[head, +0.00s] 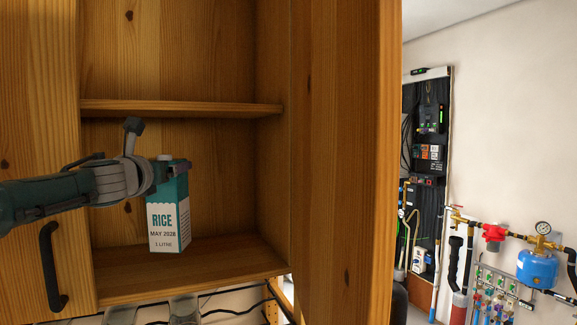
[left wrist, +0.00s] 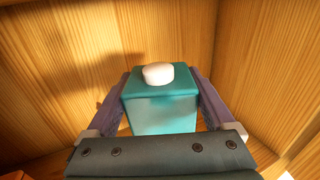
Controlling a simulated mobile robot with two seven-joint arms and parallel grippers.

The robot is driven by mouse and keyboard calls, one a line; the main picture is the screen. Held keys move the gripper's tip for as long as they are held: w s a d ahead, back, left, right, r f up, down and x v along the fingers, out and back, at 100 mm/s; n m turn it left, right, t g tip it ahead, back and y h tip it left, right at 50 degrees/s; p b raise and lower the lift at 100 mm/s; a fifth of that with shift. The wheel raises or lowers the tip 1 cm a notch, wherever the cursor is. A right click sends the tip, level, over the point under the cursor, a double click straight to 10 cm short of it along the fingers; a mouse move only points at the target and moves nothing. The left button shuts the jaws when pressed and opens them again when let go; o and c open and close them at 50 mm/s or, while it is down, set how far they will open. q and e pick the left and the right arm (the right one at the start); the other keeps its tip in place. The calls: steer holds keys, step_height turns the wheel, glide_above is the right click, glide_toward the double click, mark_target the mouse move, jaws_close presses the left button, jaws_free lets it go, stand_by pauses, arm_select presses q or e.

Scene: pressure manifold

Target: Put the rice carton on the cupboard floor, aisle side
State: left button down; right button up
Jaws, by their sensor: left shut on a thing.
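The rice carton (head: 168,222) is white and teal with a white cap and stands upright inside the open wooden cupboard, at or just above the cupboard floor (head: 225,263). I cannot tell whether its base touches the floor. My left gripper (head: 165,178) reaches in from the left and is shut on the upper part of the carton. In the left wrist view the carton's teal top (left wrist: 160,82) sits between the two fingers (left wrist: 162,105). My right gripper is not in view.
A shelf (head: 180,107) crosses the cupboard above the carton. The left door with a black handle (head: 52,266) and the right door (head: 345,160) flank the opening. Floor to the carton's right is clear. Jars (head: 184,310) stand below. Pipes and a blue tank (head: 537,268) are at far right.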

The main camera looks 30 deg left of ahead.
mark_target(167, 188)
arm_select(q)
steer(key=shift+f+b, duration=1.7)
steer(key=shift+f, duration=0.55)
steer(key=shift+f, duration=0.1)
jaws_free()
steer(key=shift+f, duration=0.15)
